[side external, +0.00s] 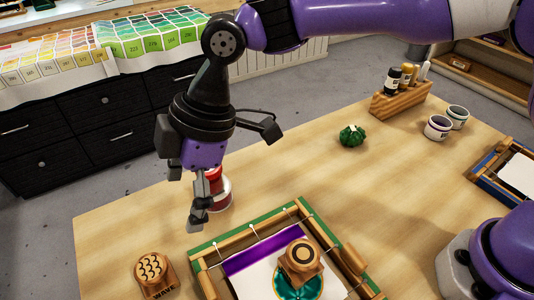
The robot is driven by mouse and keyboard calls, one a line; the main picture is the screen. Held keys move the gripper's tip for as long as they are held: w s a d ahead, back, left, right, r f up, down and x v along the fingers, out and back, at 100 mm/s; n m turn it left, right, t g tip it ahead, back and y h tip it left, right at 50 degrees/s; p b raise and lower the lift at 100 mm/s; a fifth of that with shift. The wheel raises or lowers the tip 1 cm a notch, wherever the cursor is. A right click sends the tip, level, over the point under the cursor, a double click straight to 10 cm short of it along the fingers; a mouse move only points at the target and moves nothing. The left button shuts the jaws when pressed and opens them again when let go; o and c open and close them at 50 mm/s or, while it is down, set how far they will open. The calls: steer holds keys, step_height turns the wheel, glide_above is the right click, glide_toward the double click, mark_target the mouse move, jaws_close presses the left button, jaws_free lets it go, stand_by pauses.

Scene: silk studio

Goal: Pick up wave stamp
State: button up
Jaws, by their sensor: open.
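The wave stamp (155,273) is a wooden block with dark wavy lines on its round top and the word WAVE on its side. It stands on the table at the lower left, left of the green-edged frame. My gripper (235,168) is open and empty, pointing down above the table, higher than the wave stamp and to its upper right. One finger reaches down and the other sticks out to the right.
A red and white jar (218,193) stands behind my gripper's lower finger. A wooden frame (232,239) holds white and purple cloth, with another round-topped stamp (301,259) over a teal print. A green bundle (352,135), paint cups (438,127) and a bottle rack (401,100) stand farther back. The table's middle is clear.

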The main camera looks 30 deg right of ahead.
mark_target(166, 264)
steer(key=shift+n+g, duration=0.3)
steer(key=shift+n, duration=0.4)
steer(key=a+f, duration=0.1)
steer(key=f, duration=0.1)
steer(key=s+a+f, duration=0.1)
steer(key=f, duration=0.1)
steer(key=a+f, duration=0.1)
steer(key=a, duration=0.1)
steer(key=shift+s+a+f, duration=0.1)
steer(key=shift+s+f, duration=0.05)
steer(key=shift+f, duration=0.25)
steer(key=x, duration=0.6)
steer(key=shift+f, duration=0.1)
steer(key=c, duration=1.2)
